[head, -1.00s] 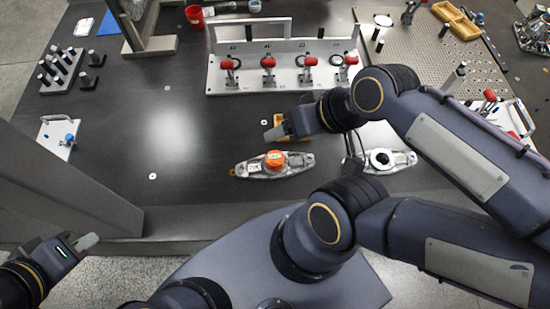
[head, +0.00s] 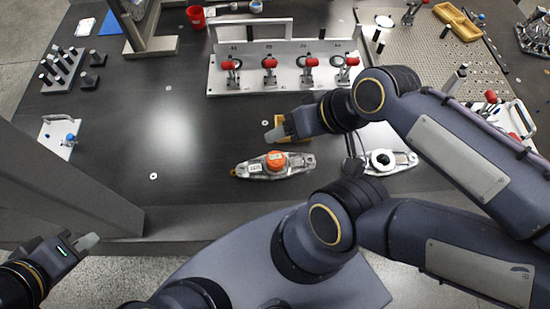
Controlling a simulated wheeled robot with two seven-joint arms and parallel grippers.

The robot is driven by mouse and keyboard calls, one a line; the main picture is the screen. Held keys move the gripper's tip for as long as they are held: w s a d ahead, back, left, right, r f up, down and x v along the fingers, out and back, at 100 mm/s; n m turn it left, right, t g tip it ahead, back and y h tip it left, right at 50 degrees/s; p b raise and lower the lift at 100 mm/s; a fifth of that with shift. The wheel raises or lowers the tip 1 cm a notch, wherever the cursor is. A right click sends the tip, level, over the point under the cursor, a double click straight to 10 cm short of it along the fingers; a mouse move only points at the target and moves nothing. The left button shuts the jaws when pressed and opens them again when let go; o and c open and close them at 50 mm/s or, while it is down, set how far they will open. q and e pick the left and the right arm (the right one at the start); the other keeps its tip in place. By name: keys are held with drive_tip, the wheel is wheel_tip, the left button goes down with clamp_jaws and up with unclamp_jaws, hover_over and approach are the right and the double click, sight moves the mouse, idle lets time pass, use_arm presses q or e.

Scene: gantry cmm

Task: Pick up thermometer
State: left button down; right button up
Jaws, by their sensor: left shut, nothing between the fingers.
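I cannot clearly pick out a thermometer. A pale stick-like instrument with a blue tip (head: 256,6) lies at the back edge of the table, cut by the top of the picture; I cannot tell what it is. My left gripper (head: 90,241) is low at the left, beyond the table's front edge, shut and empty, far from that instrument. My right gripper (head: 272,134) is over the middle of the table, just behind an orange-capped metal part (head: 275,163). A small yellow block (head: 283,122) is partly hidden by it. Whether its fingers are open is unclear.
A fixture with red-handled clamps (head: 290,75) stands behind my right gripper. A red cup (head: 196,16) is at the back. Pin block (head: 60,68) stands at far left. The left-middle tabletop is clear.

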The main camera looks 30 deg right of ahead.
drive_tip(key=shift+o, duration=0.5)
drive_tip(key=n+g+h+b, duration=0.2)
drive_tip(key=n+g+h, duration=0.3)
drive_tip(key=n, duration=1.4)
hover_over(276, 158)
drive_tip(key=shift+g+y, duration=0.3)
drive_tip(key=shift+y, duration=0.3)
drive_tip(key=f, duration=1.7)
drive_tip(key=shift+s+a, duration=0.1)
drive_tip(key=shift+s, duration=0.15)
drive_tip(key=shift+f, duration=0.45)
drive_tip(key=f+b, duration=0.2)
drive_tip(key=f, duration=0.5)
drive_tip(key=shift+w+f, duration=0.15)
drive_tip(key=shift+w, duration=0.05)
drive_tip(key=c, duration=1.2)
